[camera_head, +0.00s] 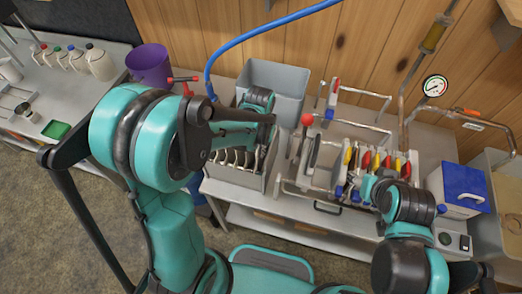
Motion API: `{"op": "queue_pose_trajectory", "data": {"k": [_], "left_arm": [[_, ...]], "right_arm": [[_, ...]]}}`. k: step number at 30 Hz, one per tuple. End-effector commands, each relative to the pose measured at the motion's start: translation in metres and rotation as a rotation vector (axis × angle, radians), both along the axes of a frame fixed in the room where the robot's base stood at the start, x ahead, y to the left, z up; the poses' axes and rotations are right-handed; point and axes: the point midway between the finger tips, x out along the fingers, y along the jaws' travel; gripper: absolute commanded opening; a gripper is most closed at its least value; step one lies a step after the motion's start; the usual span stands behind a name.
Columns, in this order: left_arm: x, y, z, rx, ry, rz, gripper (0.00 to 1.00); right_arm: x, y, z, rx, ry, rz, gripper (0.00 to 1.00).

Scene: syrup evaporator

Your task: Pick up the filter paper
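I cannot clearly make out the filter paper. Several pale curved pieces (238,158) stand in a row in a grey slotted holder (226,174) on the workbench; whether they are paper is unclear. My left gripper (264,136) is above the right part of this holder, pointing down. My arm hides part of the holder, and the fingertips are too small and dark to read. My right gripper (366,188) is low by the front of a metal rack (322,192) with red, yellow and blue handles (378,160). Its fingers are mostly hidden by its own arm.
A grey bin (288,78) stands behind the holder, with a blue hose (262,32) nearby. A purple bucket (150,66) is left. A pressure gauge (434,85) and pipes are on the right, above a blue-lidded box (463,183). Jugs (100,64) stand on the left table.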

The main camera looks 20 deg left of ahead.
Motion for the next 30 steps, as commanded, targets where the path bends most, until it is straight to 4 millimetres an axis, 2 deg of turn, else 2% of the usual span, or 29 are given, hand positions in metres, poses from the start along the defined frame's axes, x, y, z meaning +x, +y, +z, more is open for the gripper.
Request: {"op": "queue_pose_trajectory", "data": {"k": [5,21,27,30], "left_arm": [[0.0,0.0,0.019,0.0,0.0,0.0,0.0],[0.0,0.0,0.127,0.0,0.0,0.0,0.0],[0.0,0.0,0.16,0.0,0.0,0.0,0.0],[0.0,0.0,0.17,0.0,0.0,0.0,0.0]], "right_arm": [[0.0,0.0,0.007,0.0,0.0,0.0,0.56],[0.0,0.0,0.036,0.0,0.0,0.0,0.56],[0.0,0.0,0.043,0.0,0.0,0.0,0.56],[0.0,0.0,0.045,0.0,0.0,0.0,0.56]]}}
